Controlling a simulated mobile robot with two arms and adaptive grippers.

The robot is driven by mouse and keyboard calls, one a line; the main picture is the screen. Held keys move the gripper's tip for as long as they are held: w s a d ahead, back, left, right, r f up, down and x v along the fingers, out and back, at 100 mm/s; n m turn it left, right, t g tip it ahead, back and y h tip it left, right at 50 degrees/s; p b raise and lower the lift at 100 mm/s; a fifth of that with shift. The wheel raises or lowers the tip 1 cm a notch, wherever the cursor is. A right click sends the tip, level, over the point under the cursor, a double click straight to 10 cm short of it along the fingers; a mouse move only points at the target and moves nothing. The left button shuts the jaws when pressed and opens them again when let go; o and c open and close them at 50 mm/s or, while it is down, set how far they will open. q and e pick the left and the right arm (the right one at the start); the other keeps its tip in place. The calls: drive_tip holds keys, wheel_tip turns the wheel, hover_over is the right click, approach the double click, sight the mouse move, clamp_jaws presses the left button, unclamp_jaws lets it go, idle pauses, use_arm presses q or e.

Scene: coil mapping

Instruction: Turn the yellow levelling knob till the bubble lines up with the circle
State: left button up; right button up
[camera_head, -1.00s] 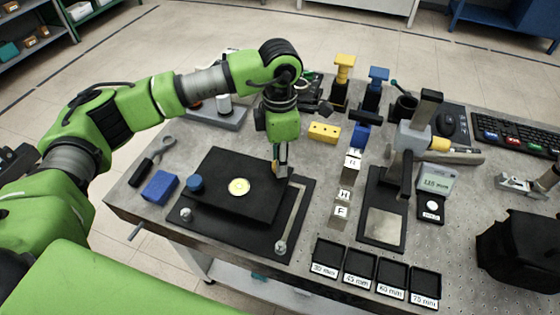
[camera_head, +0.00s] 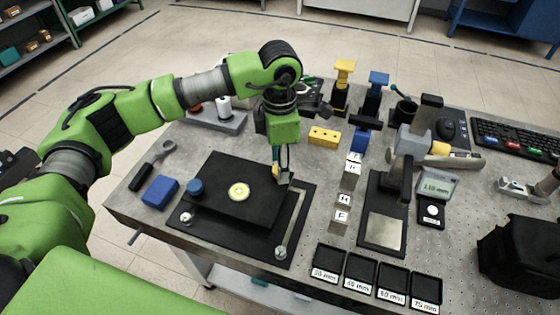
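The black levelling plate (camera_head: 226,208) lies on a larger black base (camera_head: 236,245) on the table. A round yellow bubble level (camera_head: 239,191) sits at the middle of the plate; the bubble is too small to place against its circle. The yellow levelling knob (camera_head: 275,171) is at the plate's far right corner, mostly hidden by my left gripper. My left gripper (camera_head: 280,178) points down at the knob, its fingers around or beside it; whether they grip it I cannot tell. A blue knob (camera_head: 195,186) stands at the plate's left corner. My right gripper is not in view.
A blue block (camera_head: 160,191) and a dark-handled tool (camera_head: 152,165) lie left of the plate. Lettered blocks (camera_head: 342,214), a measuring stand (camera_head: 383,229) and several labelled black trays (camera_head: 328,262) stand to the right. A yellow block (camera_head: 324,136) lies behind the gripper.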

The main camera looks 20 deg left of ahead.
use_arm(q)
wheel_tip(320, 180, up, 12)
idle(0.4)
idle(0.3)
